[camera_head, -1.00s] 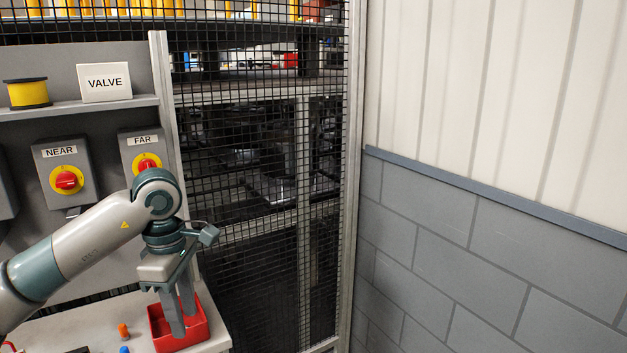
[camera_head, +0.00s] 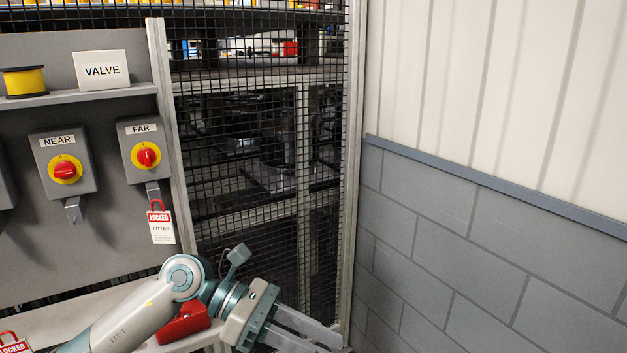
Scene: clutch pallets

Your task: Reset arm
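My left gripper (camera_head: 325,344) is low in the middle of the head view, its arm coming in from the lower left. Its two fingers point right and down in front of the mesh fence. They stand apart, with nothing seen between them. The FAR switch (camera_head: 147,156) has a red knob on a yellow disc. A red and white LOCKED tag (camera_head: 161,228) hangs below it. The NEAR switch (camera_head: 65,170) is to its left, with no tag on it. My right gripper is out of view.
Another LOCKED tag (camera_head: 14,344) is at the bottom left. A shelf holds a yellow spool (camera_head: 24,82) and a VALVE sign (camera_head: 102,71). A mesh fence (camera_head: 265,190) and block wall (camera_head: 450,240) close the right.

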